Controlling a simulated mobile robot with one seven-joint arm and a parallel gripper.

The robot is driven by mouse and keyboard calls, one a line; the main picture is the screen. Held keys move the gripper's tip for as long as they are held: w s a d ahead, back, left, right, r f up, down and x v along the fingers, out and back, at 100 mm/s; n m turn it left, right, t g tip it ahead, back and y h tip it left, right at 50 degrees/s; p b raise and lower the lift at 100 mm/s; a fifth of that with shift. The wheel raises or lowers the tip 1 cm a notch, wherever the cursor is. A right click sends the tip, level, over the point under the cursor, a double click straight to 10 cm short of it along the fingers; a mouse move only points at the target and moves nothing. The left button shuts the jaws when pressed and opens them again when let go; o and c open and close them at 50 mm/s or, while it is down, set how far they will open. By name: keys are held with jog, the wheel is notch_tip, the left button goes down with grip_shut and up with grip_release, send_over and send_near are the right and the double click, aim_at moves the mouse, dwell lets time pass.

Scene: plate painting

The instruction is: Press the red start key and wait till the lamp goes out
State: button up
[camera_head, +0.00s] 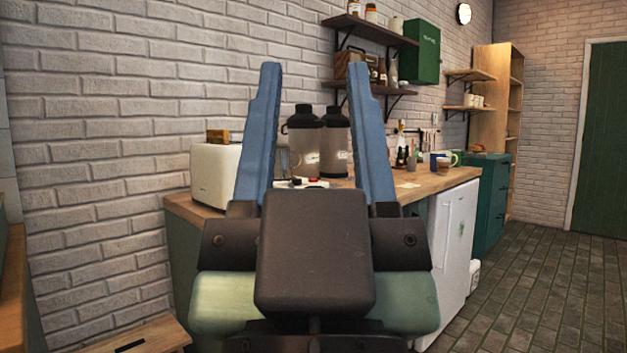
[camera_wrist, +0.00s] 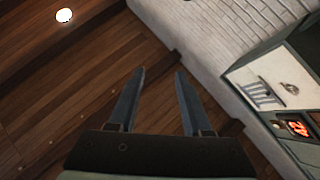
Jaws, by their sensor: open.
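A small white object with a red spot (camera_head: 313,181) lies on the wooden counter (camera_head: 412,193), seen between my fingers in the head view. It is too small and partly hidden to tell whether the red spot is the start key, and I cannot make out its lamp. My gripper (camera_head: 313,68) points up in front of the counter, with its two blue fingers apart and nothing between them. It also shows open and empty in the wrist view (camera_wrist: 160,72), against dark wooden boards and a pale brick wall.
A white toaster (camera_head: 215,172) stands left on the counter, and two dark-topped jars (camera_head: 303,140) stand behind my fingers. Shelves and a green wall box (camera_head: 421,52) hang above. Mugs (camera_head: 441,163) stand at the right. Tiled floor (camera_head: 540,290) is clear at the right.

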jog(key=shift+a, duration=0.1)
grip_shut()
dwell(1.3)
